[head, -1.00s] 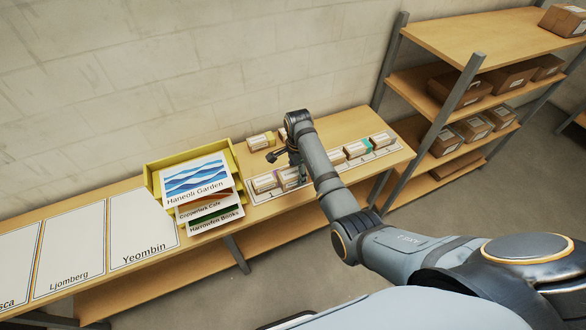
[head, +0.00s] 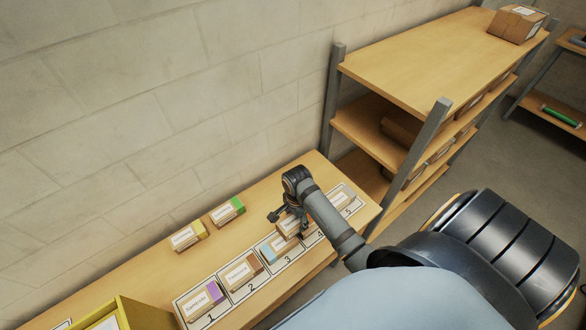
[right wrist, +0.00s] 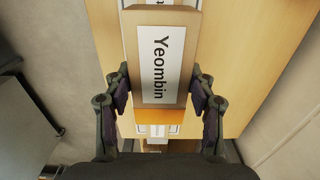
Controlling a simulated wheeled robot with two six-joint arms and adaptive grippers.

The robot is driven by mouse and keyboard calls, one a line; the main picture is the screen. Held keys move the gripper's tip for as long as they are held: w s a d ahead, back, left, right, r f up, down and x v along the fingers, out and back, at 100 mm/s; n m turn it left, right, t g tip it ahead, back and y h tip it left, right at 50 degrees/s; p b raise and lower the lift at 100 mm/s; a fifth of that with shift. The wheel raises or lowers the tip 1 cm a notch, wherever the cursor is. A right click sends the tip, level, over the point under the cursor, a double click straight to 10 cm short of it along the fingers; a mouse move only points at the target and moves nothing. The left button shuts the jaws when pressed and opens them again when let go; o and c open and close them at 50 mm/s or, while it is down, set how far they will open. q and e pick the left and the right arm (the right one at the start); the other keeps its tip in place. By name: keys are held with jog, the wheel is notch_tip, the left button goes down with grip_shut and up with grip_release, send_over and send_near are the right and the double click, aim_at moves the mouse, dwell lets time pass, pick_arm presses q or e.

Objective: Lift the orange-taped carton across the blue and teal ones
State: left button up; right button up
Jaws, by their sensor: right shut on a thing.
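My right gripper (head: 290,222) is shut on the orange-taped carton (right wrist: 160,60), held over the numbered strip near slots 3 and 4. In the right wrist view its label reads "Yeombin" and its orange end faces my gripper's palm; the fingers (right wrist: 160,95) grip its sides. In the head view the held carton (head: 287,227) is partly covered by my gripper. My left gripper is not in view.
The strip (head: 228,300) also bears a purple-taped carton (head: 203,299) in slot 1 and a brown-taped one (head: 242,271) in slot 2. Yellow-taped (head: 187,237) and green-taped (head: 227,211) cartons stand behind. A yellow tray (head: 140,314) is at lower left; a shelf rack (head: 430,55) stands right.

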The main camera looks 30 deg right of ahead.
jog(key=shift+s+a+f, duration=0.25)
jog(key=shift+f, duration=0.25)
jog(key=shift+w+d+f, duration=0.1)
jog(key=shift+w+f, duration=0.05)
jog(key=shift+f, duration=0.7)
jog(key=shift+w+d+f, duration=0.1)
jog(key=shift+f, duration=0.35)
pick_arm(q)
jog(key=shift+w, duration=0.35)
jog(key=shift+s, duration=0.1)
pick_arm(e)
jog(key=shift+f, duration=0.4)
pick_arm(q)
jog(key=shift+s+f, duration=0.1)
pick_arm(e)
jog(key=o, duration=1.3)
